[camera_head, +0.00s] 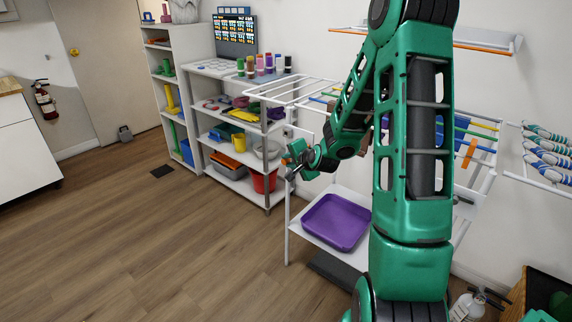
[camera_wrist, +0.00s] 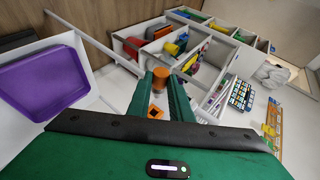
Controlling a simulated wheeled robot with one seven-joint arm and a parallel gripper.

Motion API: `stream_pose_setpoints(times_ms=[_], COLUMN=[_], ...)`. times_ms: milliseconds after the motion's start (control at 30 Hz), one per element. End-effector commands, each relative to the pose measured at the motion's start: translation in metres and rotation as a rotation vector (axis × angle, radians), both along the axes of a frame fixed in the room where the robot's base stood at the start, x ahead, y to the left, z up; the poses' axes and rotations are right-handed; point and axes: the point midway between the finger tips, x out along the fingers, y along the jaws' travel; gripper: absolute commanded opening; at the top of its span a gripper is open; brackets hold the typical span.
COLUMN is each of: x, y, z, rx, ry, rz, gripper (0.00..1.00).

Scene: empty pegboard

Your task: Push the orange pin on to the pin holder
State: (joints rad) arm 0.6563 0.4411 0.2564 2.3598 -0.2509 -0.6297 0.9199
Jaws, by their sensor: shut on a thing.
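My gripper (camera_head: 296,160) is held out in front of the white wire rack, left of my arm. In the wrist view, its two green fingers (camera_wrist: 160,82) are shut on an orange cylindrical piece, which looks like the orange pin (camera_wrist: 160,77). The pin's lower part is partly hidden between the fingers. The white rack (camera_head: 290,92) carries coloured rods (camera_head: 482,134) in blue, yellow, green and orange. An orange piece (camera_head: 469,153) hangs on its right part. My arm covers the rack's middle. I cannot tell which part is the pin holder.
A purple tray (camera_head: 336,222) lies on the rack's low white shelf; it also shows in the wrist view (camera_wrist: 42,82). Left of the rack stands a white shelf unit (camera_head: 225,135) with a red bucket (camera_head: 262,181).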

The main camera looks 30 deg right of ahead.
Motion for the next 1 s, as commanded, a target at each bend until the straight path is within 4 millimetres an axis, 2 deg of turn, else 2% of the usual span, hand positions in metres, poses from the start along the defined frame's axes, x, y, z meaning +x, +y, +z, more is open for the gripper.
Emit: stream_pose_setpoints(times_ms=[400,1000], x=[0.009,0.011], y=[-0.036,-0.042], z=[0.000,0.000], rx=[0.000,-0.001], ry=[-0.001,0.000], rz=[-0.007,-0.005], gripper=[0.00,0.00])
